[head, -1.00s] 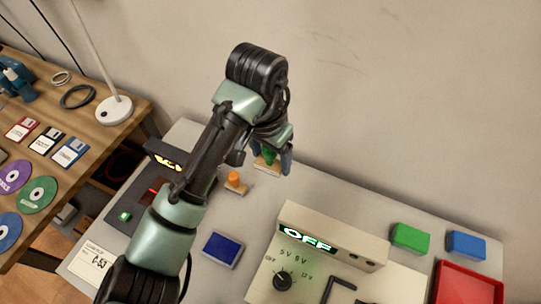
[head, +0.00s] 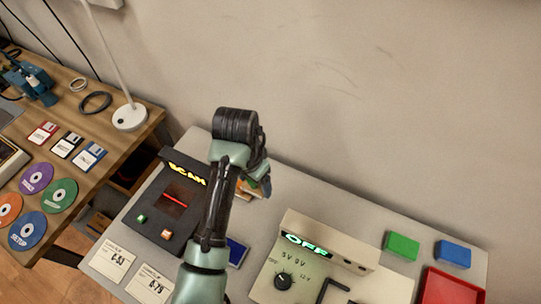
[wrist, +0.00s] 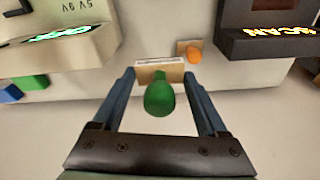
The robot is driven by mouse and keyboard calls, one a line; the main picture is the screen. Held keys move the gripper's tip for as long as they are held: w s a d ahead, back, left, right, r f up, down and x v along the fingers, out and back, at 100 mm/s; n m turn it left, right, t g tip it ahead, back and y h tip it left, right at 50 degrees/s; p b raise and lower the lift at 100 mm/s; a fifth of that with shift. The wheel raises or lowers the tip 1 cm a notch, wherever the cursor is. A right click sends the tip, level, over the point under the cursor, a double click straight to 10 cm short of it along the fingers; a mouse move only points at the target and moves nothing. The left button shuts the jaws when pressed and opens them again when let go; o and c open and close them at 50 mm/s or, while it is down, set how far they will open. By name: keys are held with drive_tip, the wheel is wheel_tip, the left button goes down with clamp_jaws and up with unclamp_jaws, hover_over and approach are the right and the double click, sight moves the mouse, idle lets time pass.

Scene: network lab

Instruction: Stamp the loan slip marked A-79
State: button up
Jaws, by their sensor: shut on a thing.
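My gripper (wrist: 159,76) is shut on the green-handled stamp (wrist: 160,97), with its wooden block between the fingertips. In the head view my gripper (head: 262,187) is at the back of the grey table, mostly behind my arm. An orange-handled stamp (wrist: 193,52) stands close by in the wrist view. A slip whose blurred mark seems to end in 79 (head: 151,284) lies at the table's front left. Another slip, apparently ending in 53 (head: 110,260), lies left of it. The blue ink pad (head: 237,252) is partly hidden by my arm.
A dark scanner (head: 168,206) with a lit SCAN sign stands left of my arm. Green (head: 401,245) and blue (head: 454,251) blocks and a red tray (head: 452,287) are further right.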

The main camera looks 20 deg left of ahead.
drive_tip(key=s+f+p, duration=0.1)
drive_tip(key=s+f, duration=0.1)
drive_tip(key=s, duration=0.2)
drive_tip(key=s+a+f+p, duration=0.1)
drive_tip(key=s+f, duration=0.1)
drive_tip(key=s, duration=0.2)
drive_tip(key=s+f+p, duration=0.2)
drive_tip(key=s+f, duration=0.1)
drive_tip(key=s, duration=0.1)
drive_tip(key=shift+s+a, duration=0.4)
wheel_tip(320, 180, down, 6)
drive_tip(key=b, duration=0.6)
drive_tip(key=shift+r, duration=0.2)
drive_tip(key=shift+f, duration=0.55)
idle(1.4)
wheel_tip(320, 180, up, 7)
drive_tip(key=p, duration=0.7)
idle(0.4)
